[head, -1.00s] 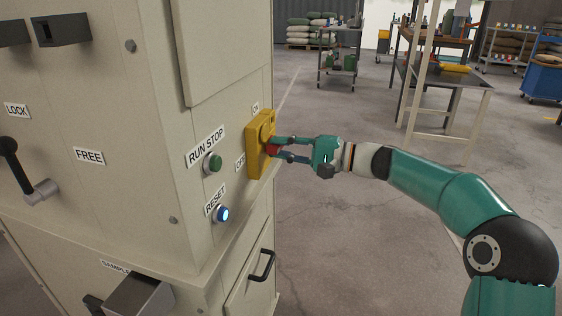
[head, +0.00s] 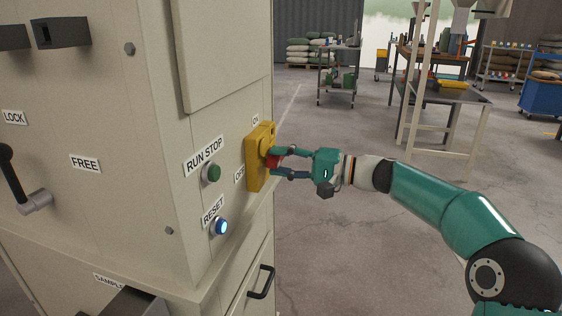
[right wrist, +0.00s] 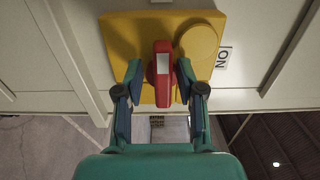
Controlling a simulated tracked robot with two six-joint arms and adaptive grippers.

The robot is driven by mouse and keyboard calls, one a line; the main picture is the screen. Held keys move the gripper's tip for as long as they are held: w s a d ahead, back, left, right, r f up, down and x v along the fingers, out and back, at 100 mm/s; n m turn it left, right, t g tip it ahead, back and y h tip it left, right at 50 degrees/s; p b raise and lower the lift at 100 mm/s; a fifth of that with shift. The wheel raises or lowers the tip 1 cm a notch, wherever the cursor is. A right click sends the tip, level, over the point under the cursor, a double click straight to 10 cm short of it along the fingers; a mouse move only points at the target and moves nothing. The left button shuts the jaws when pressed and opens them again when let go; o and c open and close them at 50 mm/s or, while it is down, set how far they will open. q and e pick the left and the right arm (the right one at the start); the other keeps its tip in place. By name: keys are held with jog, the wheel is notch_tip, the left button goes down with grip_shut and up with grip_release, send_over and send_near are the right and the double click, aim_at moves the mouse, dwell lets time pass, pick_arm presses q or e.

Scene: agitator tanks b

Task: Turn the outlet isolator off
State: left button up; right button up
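The outlet isolator is a yellow box (head: 257,172) on the right-hand face of the cream cabinet, with an ON label (head: 256,119) above and an OFF label (head: 239,174) low on its left. Its red handle (right wrist: 163,75) stands out from the yellow plate in the right wrist view, with a pale patch on it. My right gripper (right wrist: 160,75) is open, with one finger on each side of the handle; narrow gaps show beside it. In the head view the right fingers (head: 277,162) partly hide the handle. My left gripper is not in view.
Left of the isolator are a green RUN STOP button (head: 211,173) and a lit blue RESET button (head: 220,227). A black door handle (head: 262,282) juts out below. A dark lever (head: 22,182) is at far left. Floor right of the cabinet is clear; a metal table (head: 440,95) stands behind.

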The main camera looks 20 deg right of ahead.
dwell(0.3)
jog(key=v, duration=1.2)
jog(key=shift+a, duration=0.1)
